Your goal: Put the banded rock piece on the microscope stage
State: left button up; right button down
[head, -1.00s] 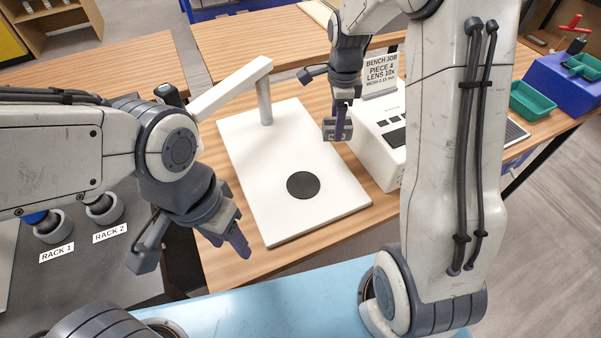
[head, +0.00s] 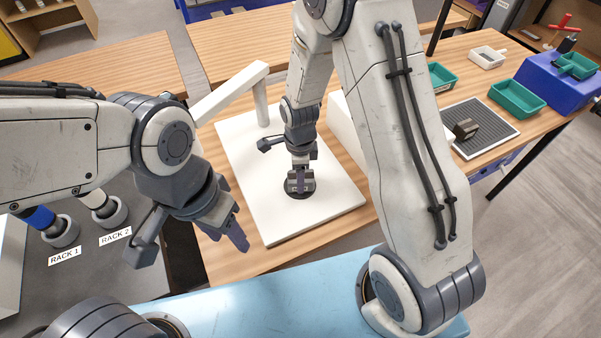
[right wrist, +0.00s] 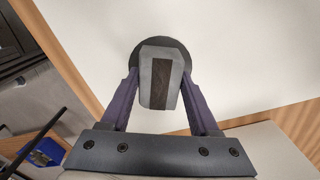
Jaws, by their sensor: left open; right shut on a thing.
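The banded rock piece (right wrist: 146,80), grey with a dark band down its middle, is held between the fingers of my right gripper (right wrist: 159,92). In the head view, my right gripper (head: 300,183) points down at the round black microscope stage (head: 299,195) on the white base plate (head: 259,207). The stage (right wrist: 137,59) shows behind the rock in the right wrist view. I cannot tell whether the rock touches it. My left gripper (head: 229,232) is open and empty, in front of the plate's left edge.
The white microscope arm (head: 230,92) rises at the plate's back left. A grey mat (head: 487,125) at the right bears another dark rock (head: 466,129). Green trays (head: 517,98) stand nearby. Two labelled racks (head: 64,257) are at the left.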

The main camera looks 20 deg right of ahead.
jog(key=shift+f, duration=0.2)
jog(key=shift+c, duration=0.6)
grip_release()
